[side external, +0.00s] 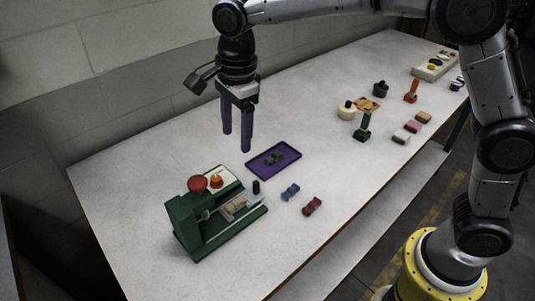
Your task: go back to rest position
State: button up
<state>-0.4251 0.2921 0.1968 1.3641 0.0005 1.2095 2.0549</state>
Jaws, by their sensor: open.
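My gripper (237,140) is open and empty, with its two purple fingers pointing down. It hangs above the table, over the area behind the green press and the purple tray. The green hat press (205,225) stands at the front left of the table. It has a red knob (197,183) and an orange part (216,181) on a white panel. A small pale piece (234,204) sits in the press. The purple tray (256,167) lies to the right of the press with dark grey pieces in it.
A blue piece (290,192), a dark red piece (312,206) and a small black cylinder (256,187) stand near the press. Farther right are a green stamp (363,127), an orange stamp (411,91) and several blocks. The table (150,165) is clear at its left rear.

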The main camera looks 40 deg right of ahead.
jog(key=s+d+r+n+t, duration=0.2)
jog(key=s+d+r, duration=0.3)
jog(key=s+d, duration=0.25)
jog(key=s+d+r+n+t, duration=0.1)
jog(key=s+d+r, duration=0.5)
jog(key=s+d, duration=0.15)
jog(key=s+d+f+n+t, duration=0.1)
jog(key=s+d+f+n, duration=0.3)
jog(key=s+f+n, duration=0.5)
jog(key=s+n, duration=0.2)
jog(key=n, duration=0.4)
jog(key=shift+s+d+n+t, duration=0.2)
jog(key=shift+n+t, duration=0.1)
jog(key=shift+f, duration=0.1)
jog(key=shift+c, duration=0.3)
